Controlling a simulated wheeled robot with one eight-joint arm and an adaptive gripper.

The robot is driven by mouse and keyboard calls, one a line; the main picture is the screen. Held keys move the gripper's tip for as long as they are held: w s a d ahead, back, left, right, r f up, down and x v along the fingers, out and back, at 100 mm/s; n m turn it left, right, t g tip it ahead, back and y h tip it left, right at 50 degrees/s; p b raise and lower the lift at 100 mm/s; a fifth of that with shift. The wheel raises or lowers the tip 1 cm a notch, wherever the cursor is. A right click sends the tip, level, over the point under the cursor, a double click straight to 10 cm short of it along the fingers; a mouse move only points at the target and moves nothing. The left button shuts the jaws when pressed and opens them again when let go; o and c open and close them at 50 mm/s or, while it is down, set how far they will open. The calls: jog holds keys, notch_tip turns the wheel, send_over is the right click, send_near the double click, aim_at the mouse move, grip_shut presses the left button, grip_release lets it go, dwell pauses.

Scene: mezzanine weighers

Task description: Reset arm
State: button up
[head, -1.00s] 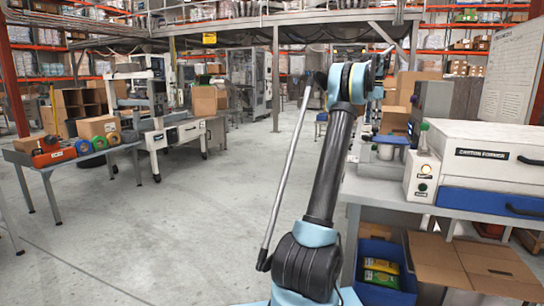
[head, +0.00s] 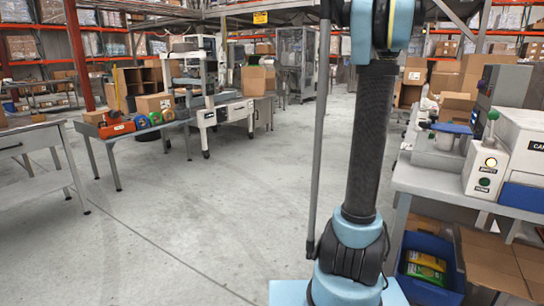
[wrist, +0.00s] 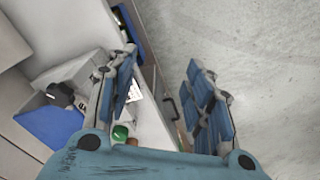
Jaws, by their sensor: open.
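My gripper (wrist: 160,97) shows in the wrist view with its two blue-padded fingers spread apart. It is open and nothing is between the fingers. Behind the left finger are the side of a white and grey machine and a blue surface. Behind the right finger is bare concrete floor. In the head view my arm stands upright right of the middle, and its upper end runs out of the top of the picture. My gripper is not visible in the head view.
A workbench (head: 432,180) with a white machine (head: 522,140) stands close on the right. A blue bin (head: 432,245) with packets sits below it. A table (head: 100,133) with tape rolls stands at left. The floor (head: 220,215) between is clear.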

jog(key=s+a+f+n, duration=0.4)
jog(key=s+a+f, duration=0.1)
jog(key=s+a, duration=0.5)
jog(key=s+a+f+n+t, duration=0.1)
jog(key=s+a+f+n, duration=0.3)
jog(key=s+a+f, duration=0.3)
jog(key=s+a+f+n, duration=0.5)
jog(key=s+a+f, duration=0.2)
jog(key=s+f, duration=0.9)
notch_tip(320, 180, down, 3)
jog(key=shift+s+a+r+t, duration=0.1)
jog(key=shift+s+a+t, duration=0.1)
jog(key=shift+t, duration=0.2)
